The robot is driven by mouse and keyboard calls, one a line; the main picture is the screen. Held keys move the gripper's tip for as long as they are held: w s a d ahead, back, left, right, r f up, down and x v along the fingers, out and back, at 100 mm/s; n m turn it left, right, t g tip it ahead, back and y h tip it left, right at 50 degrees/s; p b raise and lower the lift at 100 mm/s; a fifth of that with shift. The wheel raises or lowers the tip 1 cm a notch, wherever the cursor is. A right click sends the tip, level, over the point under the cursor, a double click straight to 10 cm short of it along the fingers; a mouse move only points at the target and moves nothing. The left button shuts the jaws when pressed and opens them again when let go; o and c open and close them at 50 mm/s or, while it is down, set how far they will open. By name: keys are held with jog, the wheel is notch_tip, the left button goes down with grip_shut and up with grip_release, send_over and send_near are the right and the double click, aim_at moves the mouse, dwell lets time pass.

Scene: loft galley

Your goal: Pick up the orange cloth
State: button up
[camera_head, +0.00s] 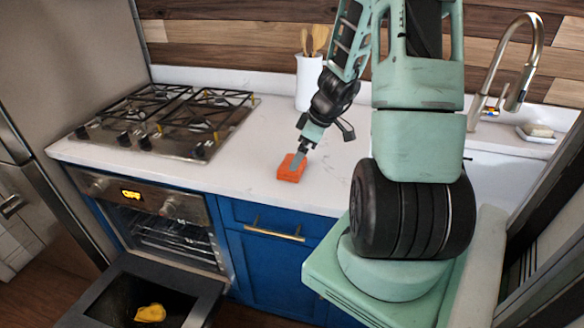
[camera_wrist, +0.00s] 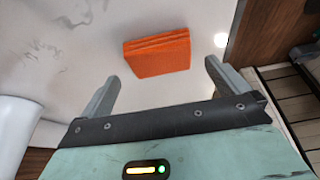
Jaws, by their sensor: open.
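The orange cloth (camera_head: 291,168) is a small folded block lying on the white countertop, right of the stove. It also shows in the wrist view (camera_wrist: 157,55), at the upper middle, beyond the fingertips. My gripper (camera_head: 302,148) is over the counter at the cloth's upper edge in the head view. In the wrist view my gripper (camera_wrist: 160,78) has its two fingers spread wide, with the cloth ahead of the gap between them. The gripper is open and holds nothing. Whether a finger touches the cloth cannot be told.
A gas stove (camera_head: 168,118) stands left on the counter (camera_head: 240,160). A white utensil crock (camera_head: 309,82) is behind my gripper. A faucet (camera_head: 510,65) and soap dish (camera_head: 538,133) are at right. The oven door (camera_head: 105,295) hangs open, with a yellow item (camera_head: 150,313) on it.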

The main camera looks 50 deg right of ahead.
aim_at(283, 173)
jog(key=shift+x, duration=2.7)
jog(key=shift+w+r, duration=0.1)
jog(key=shift+w, duration=0.1)
jog(key=c, duration=0.7)
